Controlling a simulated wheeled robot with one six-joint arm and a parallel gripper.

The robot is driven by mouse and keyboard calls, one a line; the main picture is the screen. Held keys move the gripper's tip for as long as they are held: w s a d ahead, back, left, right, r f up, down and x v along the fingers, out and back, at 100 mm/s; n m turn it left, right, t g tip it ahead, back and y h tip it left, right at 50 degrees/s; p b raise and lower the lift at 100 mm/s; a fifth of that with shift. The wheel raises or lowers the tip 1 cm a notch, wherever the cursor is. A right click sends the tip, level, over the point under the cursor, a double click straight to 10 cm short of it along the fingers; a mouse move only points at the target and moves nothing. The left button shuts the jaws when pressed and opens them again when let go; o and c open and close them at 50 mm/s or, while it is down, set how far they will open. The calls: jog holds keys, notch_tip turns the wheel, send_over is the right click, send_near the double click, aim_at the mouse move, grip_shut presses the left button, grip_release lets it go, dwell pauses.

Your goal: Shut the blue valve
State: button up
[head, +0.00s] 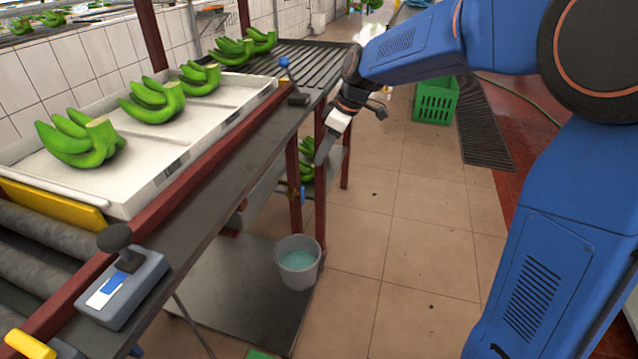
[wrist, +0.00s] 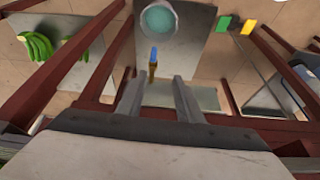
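The blue valve (head: 302,194) is a small blue handle beside a red post under the table, above and behind the bucket. In the wrist view the blue handle (wrist: 154,54) sits on a short brass-coloured body, just ahead of my fingertips and between their lines. My gripper (head: 322,150) points down and left beside the table edge, above the valve. In the wrist view my gripper (wrist: 156,84) has its two fingers apart with nothing between them. It appears not to touch the valve. The handle's exact angle is too small to tell.
A bucket of bluish liquid (head: 298,265) stands below the valve. Red posts (head: 294,170) and the tabletop edge are close to my gripper. A white tray (head: 150,197) holds green bananas. A blue-knobbed lever (head: 284,63) stands on the table.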

aim_at(303, 187)
jog(key=x, duration=0.6)
jog(key=w+x, duration=0.1)
jog(key=x, duration=1.1)
jog(key=shift+w+a+f, duration=0.15)
jog(key=shift+w, duration=0.3)
grip_shut()
